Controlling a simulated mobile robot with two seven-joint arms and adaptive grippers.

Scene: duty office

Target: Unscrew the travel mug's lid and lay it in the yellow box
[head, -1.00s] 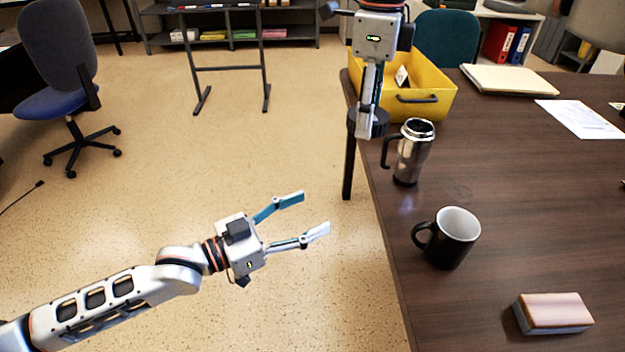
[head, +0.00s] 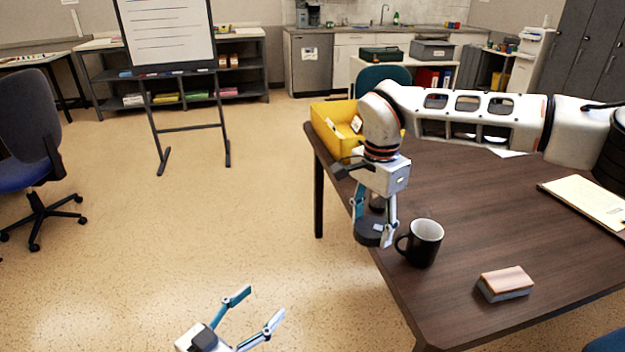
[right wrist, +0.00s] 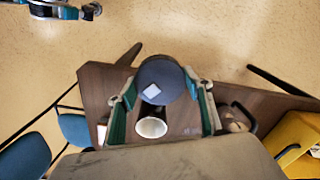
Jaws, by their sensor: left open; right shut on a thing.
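My right gripper (head: 374,222) is shut on the travel mug's lid (head: 368,233), a dark round disc, and holds it apart from the mug near the table's left edge. In the right wrist view the lid (right wrist: 160,78) sits between the two fingers. The travel mug is mostly hidden behind my right gripper in the head view; what seems to be its body and dark handle (right wrist: 245,114) shows beside a finger in the wrist view. The yellow box (head: 331,128) stands at the table's far left corner, partly behind my right arm. My left gripper (head: 257,309) is open and empty, low over the floor.
A black mug with a white inside (head: 422,243) stands close to the right of the lid. An eraser-like block (head: 505,284) lies nearer on the dark table (head: 465,215). A notepad (head: 590,200) lies at the right.

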